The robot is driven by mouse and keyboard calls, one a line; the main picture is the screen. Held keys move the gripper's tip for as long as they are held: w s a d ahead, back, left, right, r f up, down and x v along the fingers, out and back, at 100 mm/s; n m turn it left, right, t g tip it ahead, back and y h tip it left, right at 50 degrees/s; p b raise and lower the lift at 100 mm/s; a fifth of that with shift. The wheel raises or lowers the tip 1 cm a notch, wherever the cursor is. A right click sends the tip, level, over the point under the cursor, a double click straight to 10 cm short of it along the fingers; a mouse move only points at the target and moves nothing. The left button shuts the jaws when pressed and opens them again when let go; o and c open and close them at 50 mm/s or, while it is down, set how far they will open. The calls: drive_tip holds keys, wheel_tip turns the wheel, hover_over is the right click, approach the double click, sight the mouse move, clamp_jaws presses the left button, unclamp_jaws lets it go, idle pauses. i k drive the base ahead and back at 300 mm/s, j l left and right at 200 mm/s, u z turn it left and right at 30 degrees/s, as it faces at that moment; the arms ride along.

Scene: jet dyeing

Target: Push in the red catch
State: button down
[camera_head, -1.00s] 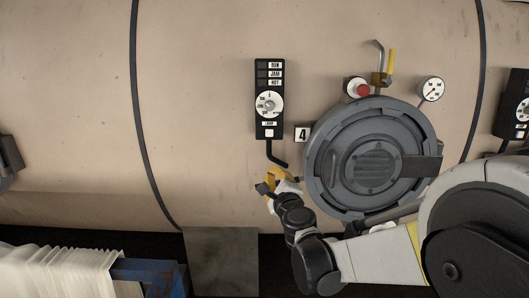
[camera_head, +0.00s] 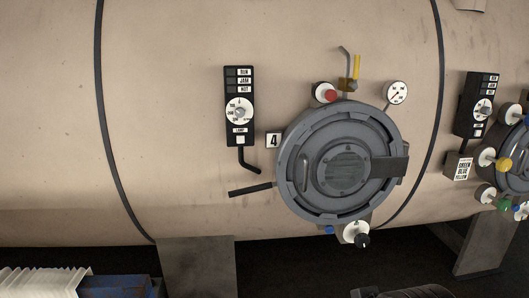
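The red catch (camera_head: 331,96) is a small red button on a white round mount, above the upper left rim of the round grey door (camera_head: 343,205) marked 4. It stands out from its mount, and nothing touches it.
A black lever (camera_head: 250,189) sticks out left of the door. A control box with a dial (camera_head: 239,107) is at its upper left. A yellow-handled valve (camera_head: 356,68) and a gauge (camera_head: 397,92) are above. A white dial with a black knob (camera_head: 356,233) is below. A second door stands far right.

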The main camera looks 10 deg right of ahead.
sight(326, 93)
drive_tip(key=i+l+u, duration=0.2)
drive_tip(key=l, duration=0.4)
drive_tip(key=l+u, duration=0.15)
drive_tip(key=l, duration=0.45)
drive_tip(key=l+u, duration=0.2)
drive_tip(key=l, duration=0.45)
drive_tip(key=l+u, duration=0.2)
drive_tip(key=l, duration=0.4)
drive_tip(key=l+u, duration=0.2)
drive_tip(key=l, duration=0.45)
drive_tip(key=l+u, duration=0.15)
drive_tip(key=l, duration=0.45)
drive_tip(key=k+l+u, duration=0.2)
drive_tip(key=l, duration=0.4)
drive_tip(key=k+l+u, duration=0.2)
drive_tip(key=l, duration=0.4)
